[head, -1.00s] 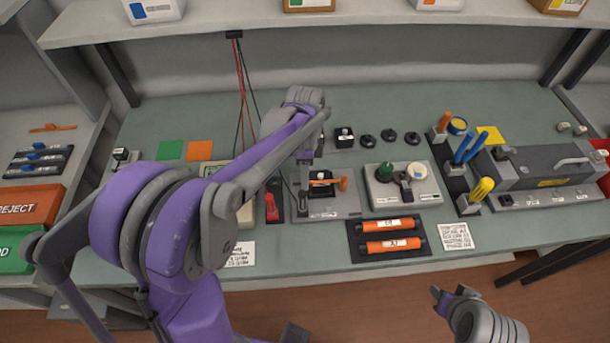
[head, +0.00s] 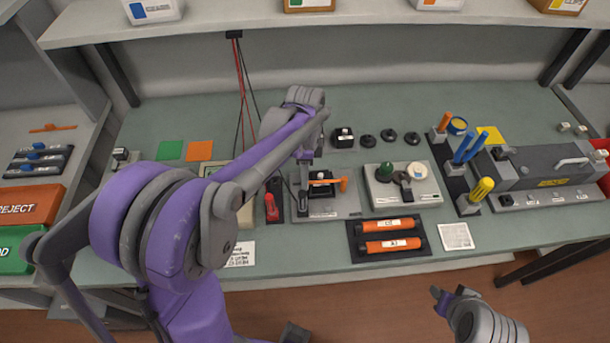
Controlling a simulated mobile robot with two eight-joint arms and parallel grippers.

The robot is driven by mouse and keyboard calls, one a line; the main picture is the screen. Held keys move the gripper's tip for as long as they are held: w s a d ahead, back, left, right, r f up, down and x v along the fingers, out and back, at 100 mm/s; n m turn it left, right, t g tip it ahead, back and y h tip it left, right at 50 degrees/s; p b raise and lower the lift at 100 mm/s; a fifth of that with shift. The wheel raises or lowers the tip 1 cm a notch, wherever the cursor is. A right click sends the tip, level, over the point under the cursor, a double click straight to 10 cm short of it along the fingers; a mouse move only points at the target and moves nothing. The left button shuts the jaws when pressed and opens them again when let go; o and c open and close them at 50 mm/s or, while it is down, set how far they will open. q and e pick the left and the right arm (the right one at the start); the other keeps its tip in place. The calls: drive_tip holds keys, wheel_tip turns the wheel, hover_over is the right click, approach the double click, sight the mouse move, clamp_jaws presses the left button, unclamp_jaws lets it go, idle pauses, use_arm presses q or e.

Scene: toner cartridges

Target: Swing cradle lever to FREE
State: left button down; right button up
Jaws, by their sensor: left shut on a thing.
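The cradle (head: 347,203) is a grey plate with a dark block on it, in the middle of the bench in the head view. An orange bar (head: 343,184) sticks out to the right of the block. My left gripper (head: 304,196) points down at the left side of the block and is shut on a small part there, apparently the cradle lever. The fingers and my arm hide most of that part, and I cannot read its position or any FREE mark. My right gripper (head: 439,298) is in front of the bench, away from the cradle; its jaw gap is unclear.
Two orange cartridges (head: 388,226) lie in a dark tray in front. A grey stand (head: 425,185) with round knobs is to the right of the cradle, and a red-handled tool (head: 271,206) to its left. Several black knobs stand behind. A large grey machine (head: 540,167) is at right.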

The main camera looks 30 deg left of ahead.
idle(0.5)
use_arm(q)
drive_tip(key=shift+s+d+n+b, duration=0.35)
drive_tip(key=shift+s+n, duration=0.25)
drive_tip(key=shift+n, duration=0.2)
drive_tip(key=shift+s+d+n, duration=0.5)
drive_tip(key=shift+n, duration=0.2)
drive_tip(key=c, duration=0.7)
unclamp_jaws()
drive_tip(key=shift+w+a, duration=0.1)
